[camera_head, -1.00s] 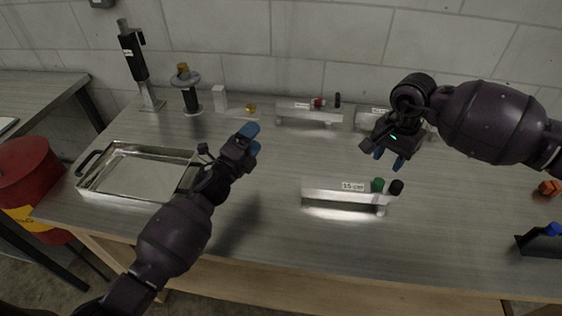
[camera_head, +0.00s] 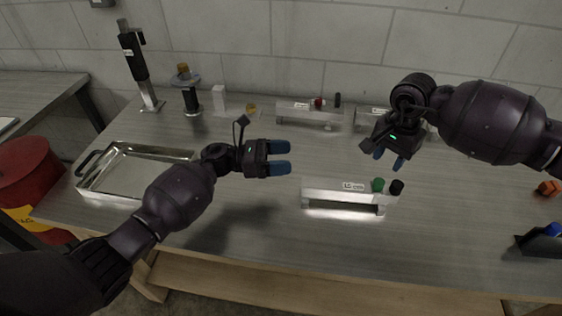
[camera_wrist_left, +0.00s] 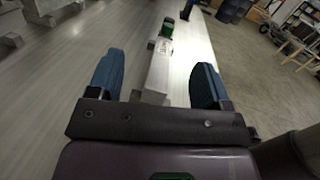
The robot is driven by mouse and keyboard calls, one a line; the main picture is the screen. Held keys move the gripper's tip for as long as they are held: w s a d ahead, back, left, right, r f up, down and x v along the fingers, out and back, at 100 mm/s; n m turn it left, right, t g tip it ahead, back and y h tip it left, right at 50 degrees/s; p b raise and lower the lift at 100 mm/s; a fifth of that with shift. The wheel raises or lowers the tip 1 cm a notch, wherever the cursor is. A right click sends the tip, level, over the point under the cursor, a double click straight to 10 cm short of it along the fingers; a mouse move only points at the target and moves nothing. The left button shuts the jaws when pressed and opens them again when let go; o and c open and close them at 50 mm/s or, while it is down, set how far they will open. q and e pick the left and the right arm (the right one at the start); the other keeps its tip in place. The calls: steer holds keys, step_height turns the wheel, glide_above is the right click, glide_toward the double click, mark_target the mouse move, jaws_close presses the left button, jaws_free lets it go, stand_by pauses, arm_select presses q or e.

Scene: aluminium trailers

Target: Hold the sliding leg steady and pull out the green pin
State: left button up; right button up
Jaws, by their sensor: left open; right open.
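The front aluminium trailer, labelled 15 cm, lies on the table with a metal bar (camera_head: 330,196). The green pin (camera_head: 378,185) stands at its right end, next to a black knob (camera_head: 397,187). Which part is the sliding leg I cannot tell. My left gripper (camera_head: 288,159) is open and empty, left of and above the trailer's left end. In the left wrist view the bar (camera_wrist_left: 162,72) runs away between the open fingers, with the green pin (camera_wrist_left: 168,27) at its far end. My right gripper (camera_head: 390,160) is open and empty, above and behind the green pin.
Another trailer with a red pin (camera_head: 318,103) stands at the back, with a further one (camera_head: 368,118) to its right. A metal tray (camera_head: 125,172) lies at left. An orange block (camera_head: 548,188) and a black holder (camera_head: 540,243) are at right. The table's front middle is clear.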

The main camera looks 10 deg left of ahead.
arm_select(q)
steer(key=s+m+g, duration=0.1)
steer(key=m+g, duration=0.2)
glide_toward(309, 186)
steer(key=d, duration=0.1)
steer(key=w+d, duration=0.1)
steer(key=shift+d+f+y, duration=0.3)
steer(key=shift+d+f, duration=0.05)
steer(key=d, duration=0.6)
steer(key=shift+f, duration=0.1)
steer(key=shift+d, duration=0.7)
steer(key=shift+c, duration=0.4)
